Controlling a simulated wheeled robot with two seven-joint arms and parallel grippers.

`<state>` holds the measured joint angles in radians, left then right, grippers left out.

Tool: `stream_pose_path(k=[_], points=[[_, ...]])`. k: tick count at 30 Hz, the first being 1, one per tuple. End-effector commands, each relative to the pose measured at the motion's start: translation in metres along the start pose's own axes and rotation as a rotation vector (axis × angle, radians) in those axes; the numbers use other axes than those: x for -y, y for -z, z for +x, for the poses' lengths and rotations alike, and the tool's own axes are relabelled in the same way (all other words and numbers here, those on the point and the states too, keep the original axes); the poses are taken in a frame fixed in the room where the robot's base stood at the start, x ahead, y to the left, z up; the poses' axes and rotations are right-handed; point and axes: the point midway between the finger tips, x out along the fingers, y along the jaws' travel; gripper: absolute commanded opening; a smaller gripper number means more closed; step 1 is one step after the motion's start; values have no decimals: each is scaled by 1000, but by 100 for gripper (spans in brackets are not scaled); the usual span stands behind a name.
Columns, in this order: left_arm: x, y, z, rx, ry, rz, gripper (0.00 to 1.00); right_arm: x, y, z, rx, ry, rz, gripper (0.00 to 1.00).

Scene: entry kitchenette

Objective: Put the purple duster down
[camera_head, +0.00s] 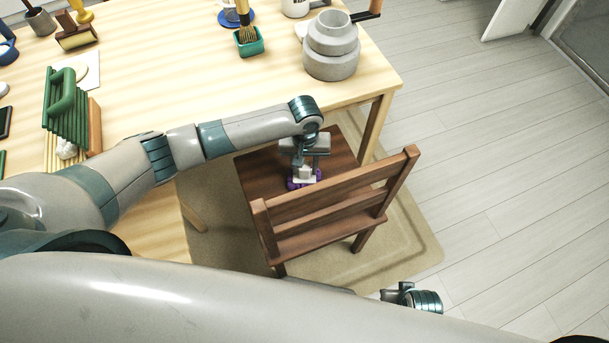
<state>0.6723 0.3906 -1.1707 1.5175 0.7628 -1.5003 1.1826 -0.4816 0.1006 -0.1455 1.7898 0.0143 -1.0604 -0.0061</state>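The purple duster (303,184) shows as a purple fringe low over the seat of the brown wooden chair (255,172), with a pale block just above it. My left gripper (304,166) points down right at the duster from above. The gripper hides much of the duster, and I cannot tell whether its fingers are closed on it or whether the duster touches the seat. My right gripper (392,293) shows small at the bottom, away from the chair, mostly hidden behind my own body; its fingers are not clear.
The chair's slatted backrest (335,192) rises on the near side of the seat. The light wooden table (170,75) holds a grey stepped cylinder (331,50), a teal pot with a brush (249,42) and a green rack (66,110). A beige rug (405,240) lies below; the floor at right is clear.

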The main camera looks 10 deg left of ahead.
Motion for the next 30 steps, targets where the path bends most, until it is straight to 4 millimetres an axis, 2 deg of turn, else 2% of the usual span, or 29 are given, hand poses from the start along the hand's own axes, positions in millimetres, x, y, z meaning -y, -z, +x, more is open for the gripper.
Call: stream_pose_path(k=[1,4,14,19,23,30], points=[[0,0,0,0,0,0,22,0,1,0,-2,0,0,31],[0,0,0,0,0,0,0,-1,3,0,-4,-1,0,31],[0,0,-2,0,0,0,0,-1,4,0,-5,-1,0,31],[-1,0,-13,-1,-2,0,0,-1,3,0,-7,0,0,31],[0,0,-30,-1,-2,1,0,0,-3,5,2,0,0,31],[-1,1,-79,-3,-3,1,0,-2,-8,22,1,-1,0,31]])
